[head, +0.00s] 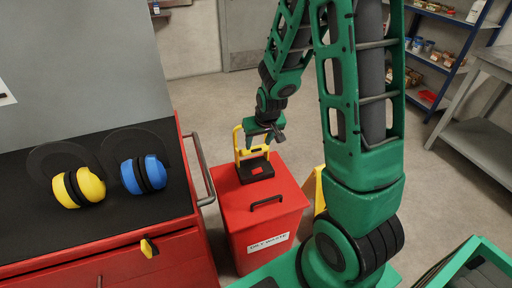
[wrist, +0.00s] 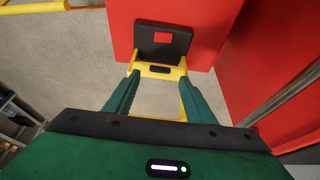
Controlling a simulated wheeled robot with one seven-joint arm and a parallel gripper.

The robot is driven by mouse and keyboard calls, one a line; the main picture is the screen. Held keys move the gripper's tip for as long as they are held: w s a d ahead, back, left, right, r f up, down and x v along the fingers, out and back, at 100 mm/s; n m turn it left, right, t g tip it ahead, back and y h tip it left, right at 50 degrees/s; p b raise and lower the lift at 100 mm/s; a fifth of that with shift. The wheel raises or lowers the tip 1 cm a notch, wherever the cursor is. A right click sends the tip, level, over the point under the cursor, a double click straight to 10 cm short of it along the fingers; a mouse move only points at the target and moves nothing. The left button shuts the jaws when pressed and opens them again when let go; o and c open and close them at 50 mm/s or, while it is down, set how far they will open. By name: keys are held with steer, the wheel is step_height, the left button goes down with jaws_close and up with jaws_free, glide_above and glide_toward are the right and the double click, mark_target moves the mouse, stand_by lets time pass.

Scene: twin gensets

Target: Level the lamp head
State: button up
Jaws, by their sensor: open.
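A work lamp with a black base (head: 256,169) stands on top of the red waste bin (head: 230,203). Its yellow frame (head: 238,144) rises from the base; the lamp's tilt is hard to judge. In the wrist view the black base (wrist: 148,39) lies ahead, with a red square on it. The yellow frame (wrist: 143,70), with a small dark slot, sits between the fingertips. My gripper (head: 263,134) is open at the lamp's upper part; in the wrist view its fingers (wrist: 160,80) stand either side of the frame. I cannot tell whether they touch it.
A red cabinet (head: 187,238) with a metal handle stands close left of the bin. Yellow earmuffs (head: 78,188) and blue earmuffs (head: 143,174) lie on its black top. Shelves (head: 440,65) and a grey bench (head: 480,150) stand right. Floor behind the bin is clear.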

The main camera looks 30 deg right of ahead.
mark_target(256, 149)
steer(key=shift+x, duration=2.05)
jaws_close()
steer(key=shift+w+a, duration=0.1)
